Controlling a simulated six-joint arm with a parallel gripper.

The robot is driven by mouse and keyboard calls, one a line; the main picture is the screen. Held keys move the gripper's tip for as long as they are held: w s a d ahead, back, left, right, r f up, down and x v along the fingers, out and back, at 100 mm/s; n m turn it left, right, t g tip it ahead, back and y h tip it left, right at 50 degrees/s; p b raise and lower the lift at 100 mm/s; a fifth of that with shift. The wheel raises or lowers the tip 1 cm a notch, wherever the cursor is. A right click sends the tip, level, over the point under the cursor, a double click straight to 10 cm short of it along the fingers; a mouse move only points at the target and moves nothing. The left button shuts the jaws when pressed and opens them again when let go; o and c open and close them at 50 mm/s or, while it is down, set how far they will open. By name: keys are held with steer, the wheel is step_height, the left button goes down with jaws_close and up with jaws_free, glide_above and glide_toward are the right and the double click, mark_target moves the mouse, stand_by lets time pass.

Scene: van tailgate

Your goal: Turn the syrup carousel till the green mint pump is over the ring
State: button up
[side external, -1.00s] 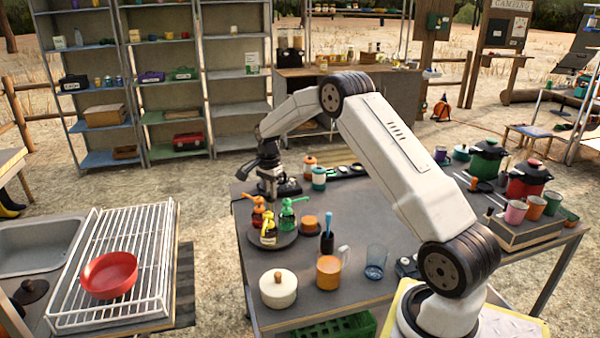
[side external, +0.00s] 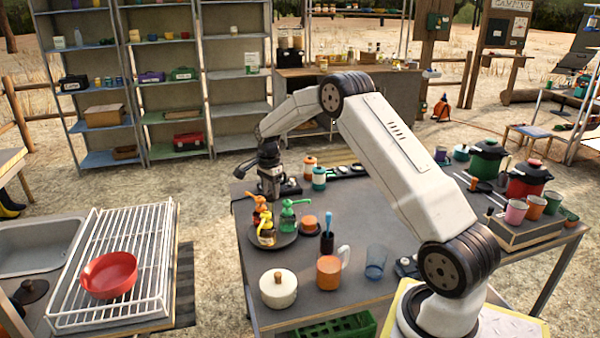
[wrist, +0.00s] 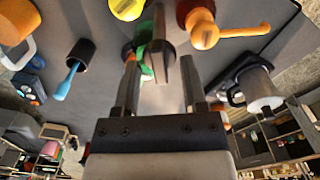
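The syrup carousel (side external: 285,241) is a dark round plate on the table. It carries a green mint pump (side external: 287,220) at the right, a yellow bottle (side external: 266,238) at the front and a red-orange pump (side external: 257,218) at the left. In the wrist view, the green pump (wrist: 145,48) is partly hidden behind a dark upright piece (wrist: 163,55) that I cannot identify. My gripper (side external: 268,196) points down just behind the carousel. Its fingers (wrist: 158,70) are apart, with the dark piece seen between them; contact cannot be told. I cannot make out the ring.
An orange-topped jar (side external: 310,224) and a dark cup with a blue-handled tool (side external: 327,242) stand right of the carousel. A white lidded pot (side external: 278,290) and an orange mug (side external: 328,272) stand in front. Two jars (side external: 310,170) stand behind.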

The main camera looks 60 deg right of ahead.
steer(key=shift+r, duration=3.9)
steer(key=shift+a+n, duration=0.3)
steer(key=shift+a, duration=0.25)
steer(key=s+a+f+n+t, duration=0.1)
steer(key=s+a+f+n, duration=0.1)
steer(key=s+a+n, duration=0.8)
steer(key=s+a+f+n+t, duration=0.1)
steer(key=s+a+f+n, duration=0.1)
steer(key=s+a+n, duration=0.8)
steer(key=s+a, duration=0.2)
steer(key=a, duration=0.3)
steer(key=shift+a+t, duration=0.25)
steer(key=shift+t, duration=0.05)
